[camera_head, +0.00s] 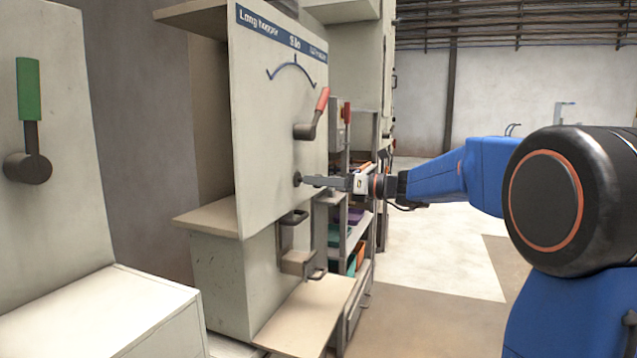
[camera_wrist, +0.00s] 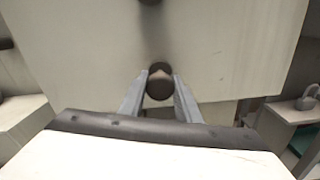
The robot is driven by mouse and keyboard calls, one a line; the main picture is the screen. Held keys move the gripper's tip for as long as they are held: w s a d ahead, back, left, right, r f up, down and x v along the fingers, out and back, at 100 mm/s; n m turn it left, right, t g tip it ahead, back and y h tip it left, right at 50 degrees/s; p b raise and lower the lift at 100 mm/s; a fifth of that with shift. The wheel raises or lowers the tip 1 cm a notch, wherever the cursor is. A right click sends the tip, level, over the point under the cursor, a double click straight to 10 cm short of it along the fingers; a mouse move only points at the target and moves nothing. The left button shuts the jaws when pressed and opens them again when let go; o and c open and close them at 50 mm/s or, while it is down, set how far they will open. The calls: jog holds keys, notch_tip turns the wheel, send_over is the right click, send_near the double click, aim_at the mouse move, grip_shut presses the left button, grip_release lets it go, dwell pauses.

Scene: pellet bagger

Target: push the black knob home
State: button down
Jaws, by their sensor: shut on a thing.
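The black knob (camera_wrist: 159,85) is on the upright beige panel of the bagger, low on its face. In the wrist view it sits between my two finger tips. My gripper (camera_wrist: 159,92) is shut on the knob, one finger on each side. In the head view my gripper (camera_head: 303,180) reaches the panel from the right, its fingers level, and the knob (camera_head: 297,178) shows as a small dark spot at their tips. How far the knob stands out from the panel is hard to tell, as the fingers cover most of it.
A red-handled lever (camera_head: 318,112) sits above the knob on the panel (camera_head: 262,120), below a curved scale. A beige ledge (camera_head: 208,218) and a metal bracket (camera_head: 298,262) are below. A green-handled lever (camera_head: 29,100) is at far left. Open floor lies to the right.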

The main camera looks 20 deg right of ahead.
jog(key=shift+x, duration=1.2)
jog(key=shift+r, duration=0.1)
jog(key=c, duration=1.3)
grip_release()
jog(key=shift+a, duration=0.1)
jog(key=v, duration=1.7)
jog(key=shift+s, duration=0.1)
